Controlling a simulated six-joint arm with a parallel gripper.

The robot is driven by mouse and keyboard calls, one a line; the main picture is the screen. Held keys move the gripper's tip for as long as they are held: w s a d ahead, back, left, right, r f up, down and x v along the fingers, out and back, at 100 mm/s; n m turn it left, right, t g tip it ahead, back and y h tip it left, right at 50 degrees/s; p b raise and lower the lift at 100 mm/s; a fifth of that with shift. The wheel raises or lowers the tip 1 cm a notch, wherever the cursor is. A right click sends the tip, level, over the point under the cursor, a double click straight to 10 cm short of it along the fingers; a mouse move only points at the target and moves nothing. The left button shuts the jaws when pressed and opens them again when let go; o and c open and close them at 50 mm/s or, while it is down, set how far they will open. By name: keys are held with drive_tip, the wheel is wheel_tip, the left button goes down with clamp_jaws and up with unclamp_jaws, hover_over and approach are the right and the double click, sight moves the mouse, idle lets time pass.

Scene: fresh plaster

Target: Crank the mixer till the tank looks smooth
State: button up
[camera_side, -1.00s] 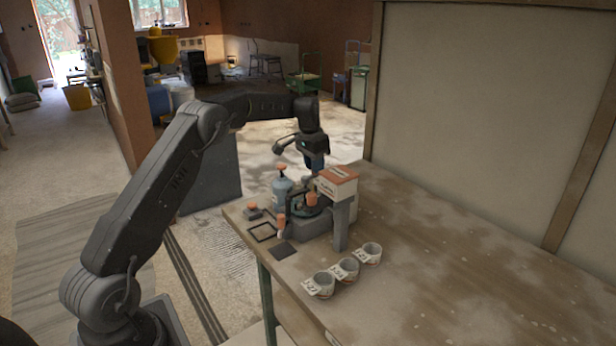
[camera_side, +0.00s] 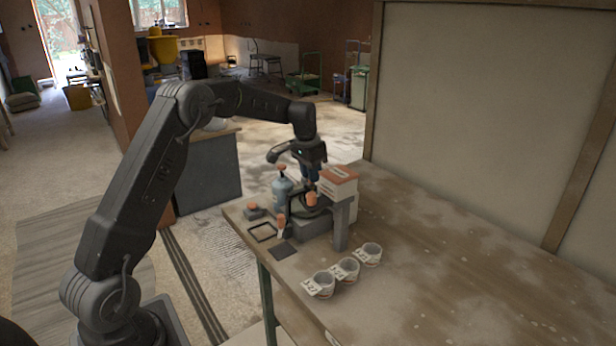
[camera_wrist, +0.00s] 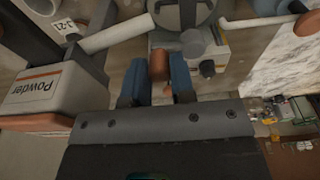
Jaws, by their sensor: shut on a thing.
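The mixer (camera_side: 312,227) stands on the bench, with its dark round tank partly hidden behind the powder box and post. In the wrist view, part of the tank (camera_wrist: 182,12) shows at the top edge; its contents cannot be made out. My gripper (camera_wrist: 159,72) has its two blue fingers on either side of an orange-brown crank knob (camera_wrist: 159,64) and is shut on it. In the side view my gripper (camera_side: 309,178) points down at the back of the mixer, its fingertips mostly hidden.
A powder box (camera_side: 338,182) stands on a grey post close beside my gripper. Three labelled cups (camera_side: 345,268) line the front. The bench's right side is clear.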

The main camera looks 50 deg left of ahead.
drive_tip(key=o, duration=0.7)
drive_tip(key=shift+c, duration=0.2)
drive_tip(key=shift+r, duration=4.05)
drive_tip(key=s+d+r+t, duration=0.1)
drive_tip(key=s+d+r, duration=0.3)
drive_tip(key=s+d, duration=0.35)
drive_tip(key=s+d+r+t, duration=0.1)
drive_tip(key=s+d+r, duration=0.4)
drive_tip(key=s+d, duration=0.25)
drive_tip(key=s+d+f+t, duration=0.1)
drive_tip(key=s+d+f, duration=0.2)
drive_tip(key=s, duration=0.5)
drive_tip(key=s+d+f, duration=0.3)
drive_tip(key=s+d, duration=0.2)
drive_tip(key=s, duration=0.4)
drive_tip(key=shift+s+d+t, duration=0.2)
drive_tip(key=shift+s+t, duration=0.1)
drive_tip(key=shift+t, duration=0.1)
